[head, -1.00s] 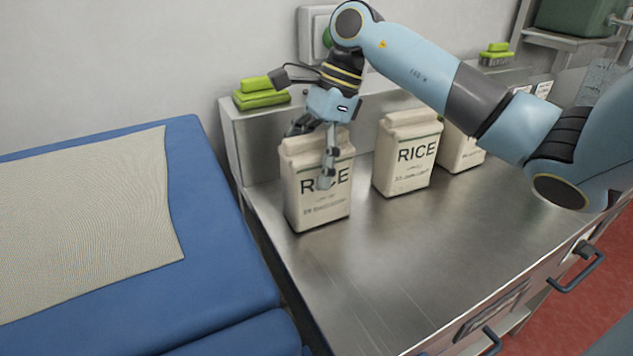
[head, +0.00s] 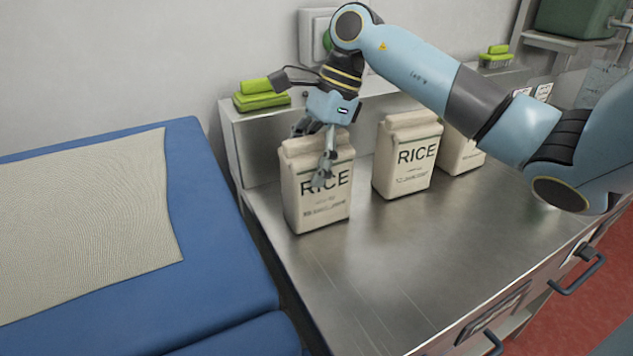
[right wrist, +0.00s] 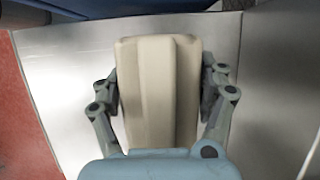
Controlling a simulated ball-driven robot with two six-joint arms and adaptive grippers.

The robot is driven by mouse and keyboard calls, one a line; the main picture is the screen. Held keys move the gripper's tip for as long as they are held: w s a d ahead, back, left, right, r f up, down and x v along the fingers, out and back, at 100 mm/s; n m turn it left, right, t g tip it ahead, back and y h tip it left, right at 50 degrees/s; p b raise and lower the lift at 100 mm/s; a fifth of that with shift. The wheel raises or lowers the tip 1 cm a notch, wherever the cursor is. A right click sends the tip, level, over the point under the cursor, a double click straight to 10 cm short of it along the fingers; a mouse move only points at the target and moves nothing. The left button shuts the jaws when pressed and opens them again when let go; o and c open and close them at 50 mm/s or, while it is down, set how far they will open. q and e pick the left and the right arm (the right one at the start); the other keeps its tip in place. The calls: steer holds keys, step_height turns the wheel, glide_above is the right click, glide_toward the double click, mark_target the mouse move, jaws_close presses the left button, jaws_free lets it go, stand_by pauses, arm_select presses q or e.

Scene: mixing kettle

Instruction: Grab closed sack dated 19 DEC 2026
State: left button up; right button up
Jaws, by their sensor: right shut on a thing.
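Three cream rice sacks stand upright in a row on the steel counter. My right gripper (head: 318,155) is over the left sack (head: 312,212), with its fingers shut on the sack's upper part. In the right wrist view the fingers (right wrist: 162,95) press on both sides of this sack (right wrist: 158,85), whose folded top looks closed. The middle sack (head: 407,165) stands just to the right, and the right sack (head: 460,150) is partly hidden behind my arm. The small date print on the sacks is too blurred to read. My left gripper is not in view.
The steel counter (head: 390,260) is clear in front of the sacks. Green sponges (head: 262,98) lie on the ledge behind, with more (head: 495,55) further right. A blue padded surface with a beige mat (head: 80,220) is at left.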

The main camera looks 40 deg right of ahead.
steer(key=shift+c, duration=0.9)
steer(key=shift+r, duration=0.1)
